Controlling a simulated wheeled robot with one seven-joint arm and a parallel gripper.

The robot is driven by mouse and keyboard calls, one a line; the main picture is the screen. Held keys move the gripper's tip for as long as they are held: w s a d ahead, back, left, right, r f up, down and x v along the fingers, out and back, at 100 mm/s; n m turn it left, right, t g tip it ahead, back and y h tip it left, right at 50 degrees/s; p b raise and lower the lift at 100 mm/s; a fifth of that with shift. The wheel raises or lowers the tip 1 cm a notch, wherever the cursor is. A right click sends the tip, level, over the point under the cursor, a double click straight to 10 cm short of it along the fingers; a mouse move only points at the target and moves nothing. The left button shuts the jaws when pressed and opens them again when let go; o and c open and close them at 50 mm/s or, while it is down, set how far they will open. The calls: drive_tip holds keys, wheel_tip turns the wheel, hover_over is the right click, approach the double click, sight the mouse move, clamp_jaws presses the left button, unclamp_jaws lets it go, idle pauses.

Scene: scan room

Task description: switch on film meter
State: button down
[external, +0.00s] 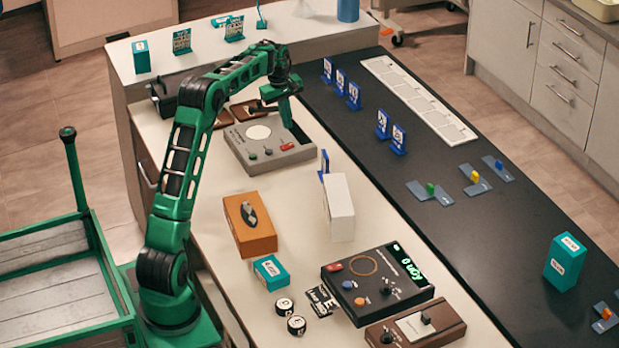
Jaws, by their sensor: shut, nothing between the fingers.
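A grey box-shaped meter (250,159) lies on the white bench top at the back. It has a white round disc (258,132), a few small knobs along its front, a red switch (287,146) and a dark window on its right side. I take it as the film meter; its label is too small to read. My gripper (289,119) is shut and empty, pointing down over the meter's back right part, behind the red switch. I cannot tell whether the fingertips touch the meter. The dark window shows no lit reading.
A black device (341,300) with a lit green display stands at the front. An orange box (249,236), a white block (340,215) and a teal box (271,272) stand between. Blue card stands (354,97) line the dark bench. Bare white top lies left of the white block.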

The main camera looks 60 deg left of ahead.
sight(291, 144)
drive_tip(key=f, duration=0.4)
drive_tip(key=w+f, duration=0.1)
drive_tip(key=f, duration=0.1)
drive_tip(key=shift+f, duration=0.4)
drive_tip(key=shift+f, duration=0.2)
drive_tip(key=shift+s, duration=0.8)
drive_tip(key=shift+r, duration=0.25)
